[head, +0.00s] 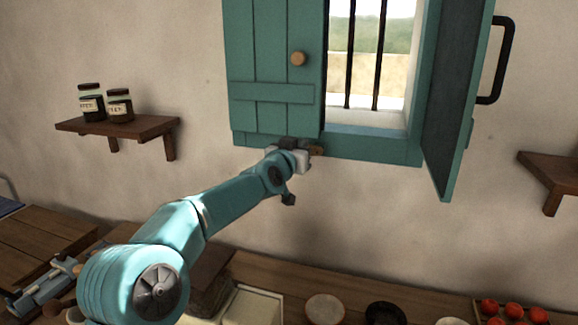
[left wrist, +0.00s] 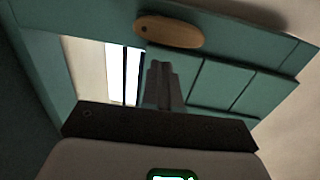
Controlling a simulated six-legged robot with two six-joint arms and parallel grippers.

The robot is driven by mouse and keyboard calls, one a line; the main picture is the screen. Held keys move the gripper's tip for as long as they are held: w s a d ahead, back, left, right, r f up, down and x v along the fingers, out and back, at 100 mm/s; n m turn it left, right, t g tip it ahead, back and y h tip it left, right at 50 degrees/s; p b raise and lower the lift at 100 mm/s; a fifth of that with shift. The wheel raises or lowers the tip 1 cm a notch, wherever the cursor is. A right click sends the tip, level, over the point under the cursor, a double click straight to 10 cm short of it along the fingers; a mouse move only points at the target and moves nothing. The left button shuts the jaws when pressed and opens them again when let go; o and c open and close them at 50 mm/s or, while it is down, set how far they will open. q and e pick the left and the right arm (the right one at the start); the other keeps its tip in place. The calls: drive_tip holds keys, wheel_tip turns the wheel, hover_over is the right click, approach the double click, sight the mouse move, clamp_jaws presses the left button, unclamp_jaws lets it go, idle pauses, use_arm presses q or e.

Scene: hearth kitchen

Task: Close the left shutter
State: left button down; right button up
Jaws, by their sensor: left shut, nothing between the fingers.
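The left shutter (head: 270,60), teal planks with a round wooden knob (head: 298,59), lies across the left half of the window and looks flush or nearly flush with the frame. It also shows in the left wrist view (left wrist: 215,85). A wooden turn latch (head: 317,150) sits on the lower frame near the shutter's bottom right corner; the wrist view shows it (left wrist: 168,31) above the fingertips. My left gripper (head: 300,150) is shut and empty, just beside the latch; whether it touches is unclear. Its fingers (left wrist: 160,80) point up toward the window. My right gripper is out of view.
The right shutter (head: 455,90) stands swung out, with a black handle (head: 497,60). Dark bars (head: 376,60) cross the opening. A shelf (head: 120,126) with two jars is at left, another shelf (head: 550,175) at right. A counter with dishes and a tomato tray (head: 510,322) runs below.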

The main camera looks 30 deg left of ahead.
use_arm(q)
drive_tip(key=s+d+b, duration=0.1)
drive_tip(key=s+d, duration=0.1)
drive_tip(key=s, duration=0.7)
drive_tip(key=shift+d+b, duration=0.15)
drive_tip(key=shift+b, duration=0.2)
